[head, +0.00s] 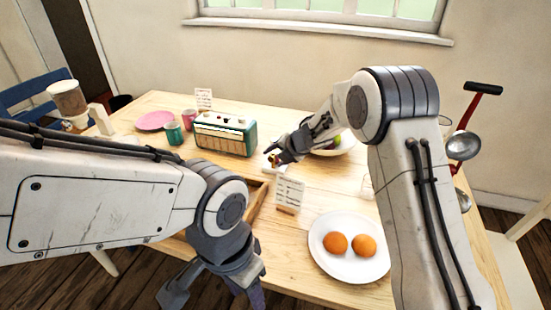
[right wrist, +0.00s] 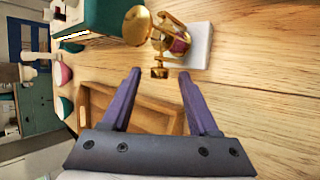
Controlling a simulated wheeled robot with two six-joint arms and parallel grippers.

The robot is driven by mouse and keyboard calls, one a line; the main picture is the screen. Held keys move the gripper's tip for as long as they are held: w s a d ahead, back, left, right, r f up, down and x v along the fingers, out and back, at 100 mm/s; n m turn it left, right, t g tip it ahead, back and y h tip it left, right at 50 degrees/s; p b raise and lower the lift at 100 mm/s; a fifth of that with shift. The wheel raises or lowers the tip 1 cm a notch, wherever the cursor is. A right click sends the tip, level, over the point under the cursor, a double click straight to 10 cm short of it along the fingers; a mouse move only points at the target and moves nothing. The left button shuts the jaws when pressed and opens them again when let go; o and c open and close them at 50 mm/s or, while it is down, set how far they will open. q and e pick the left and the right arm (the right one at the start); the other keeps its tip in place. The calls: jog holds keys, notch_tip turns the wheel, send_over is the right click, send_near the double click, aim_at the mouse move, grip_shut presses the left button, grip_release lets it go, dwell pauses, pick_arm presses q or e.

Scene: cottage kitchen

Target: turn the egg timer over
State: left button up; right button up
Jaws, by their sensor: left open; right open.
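The egg timer (right wrist: 168,42) is a small gold-framed piece with a dark red part inside. In the right wrist view it is on a white square pad (right wrist: 200,45), just beyond my right fingertips. In the head view only a bit of gold (head: 273,158) shows by the right gripper, which hides most of it. My right gripper (right wrist: 159,75) is open and empty, its two fingers apart, with the timer ahead of the gap. In the head view this gripper (head: 274,153) is over the table's middle. My left gripper (head: 214,293) is open and empty at the table's front edge.
A green radio (head: 225,134) stands left of the right gripper. A wooden tray (head: 257,203) and a written card (head: 289,194) are in front. A white plate (head: 325,262) with two orange fruits is right; a fruit bowl (head: 346,146) is behind my right arm.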

jog(key=shift+w+a+f, duration=0.15)
jog(key=shift+f, duration=0.05)
grip_shut()
jog(key=shift+f+b, duration=0.15)
jog(key=shift+b, duration=0.35)
jog(key=t+y+b, duration=0.1)
jog(key=b, duration=0.4)
jog(key=f+m+y+b, duration=0.1)
jog(key=y+b, duration=0.1)
jog(key=b, duration=0.4)
jog(key=t+y+b, duration=0.1)
jog(key=y+b, duration=0.1)
jog(key=b, duration=0.4)
jog(key=shift+d+f+m+t, duration=0.15)
jog(key=shift+d+m+t, duration=0.15)
jog(key=shift+d, duration=0.1)
jog(key=shift+y+b, duration=0.4)
jog(key=shift+b, duration=0.55)
jog(key=shift+r, duration=0.2)
